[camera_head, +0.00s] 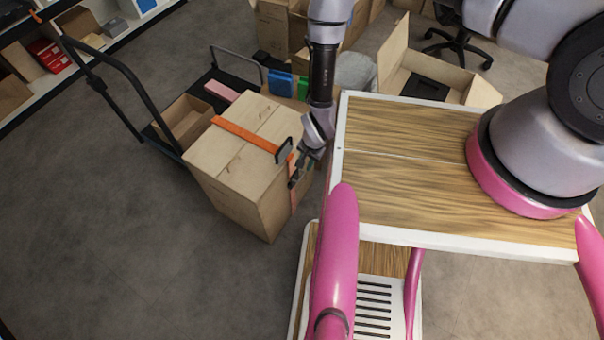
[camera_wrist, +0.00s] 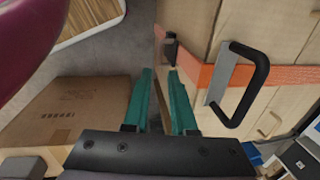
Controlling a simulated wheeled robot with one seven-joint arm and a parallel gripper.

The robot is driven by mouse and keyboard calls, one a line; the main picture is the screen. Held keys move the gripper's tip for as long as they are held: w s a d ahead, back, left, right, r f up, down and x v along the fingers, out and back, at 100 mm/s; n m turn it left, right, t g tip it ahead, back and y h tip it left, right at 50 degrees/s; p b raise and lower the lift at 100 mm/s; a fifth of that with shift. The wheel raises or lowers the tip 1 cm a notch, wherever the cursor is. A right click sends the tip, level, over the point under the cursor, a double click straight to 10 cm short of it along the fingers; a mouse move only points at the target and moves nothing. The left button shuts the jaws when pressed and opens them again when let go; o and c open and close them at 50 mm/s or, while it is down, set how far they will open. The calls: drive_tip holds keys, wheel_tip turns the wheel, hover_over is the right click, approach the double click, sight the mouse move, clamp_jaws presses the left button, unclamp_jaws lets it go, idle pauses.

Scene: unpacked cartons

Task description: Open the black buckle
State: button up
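A tall carton (camera_head: 235,165) has an orange strap (camera_head: 246,134) running over its top and down its near side. The black buckle (camera_head: 284,150) sits on the strap at the carton's top edge. In the wrist view the buckle (camera_wrist: 262,88) is a black loop with a grey plate, to the right of my fingers, standing out from the strap. My gripper (camera_head: 298,172) is beside the carton, just below and right of the buckle. In the wrist view its teal fingers (camera_wrist: 160,78) are apart with a narrow empty gap. They do not visibly touch the buckle.
A small dark piece (camera_wrist: 170,48) sits at the strap's far end in the wrist view. The carton stands by a black cart (camera_head: 140,90) holding an open box (camera_head: 185,120). More open cartons (camera_head: 425,75) stand behind. Grey floor at left is clear.

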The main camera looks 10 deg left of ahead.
sight(301, 177)
drive_tip(key=f, duration=0.3)
drive_tip(key=a+f, duration=0.1)
drive_tip(key=f, duration=0.5)
drive_tip(key=shift+w+a+f, duration=0.15)
drive_tip(key=shift+w+a, duration=0.05)
drive_tip(key=shift+w, duration=0.1)
clamp_jaws()
idle(1.0)
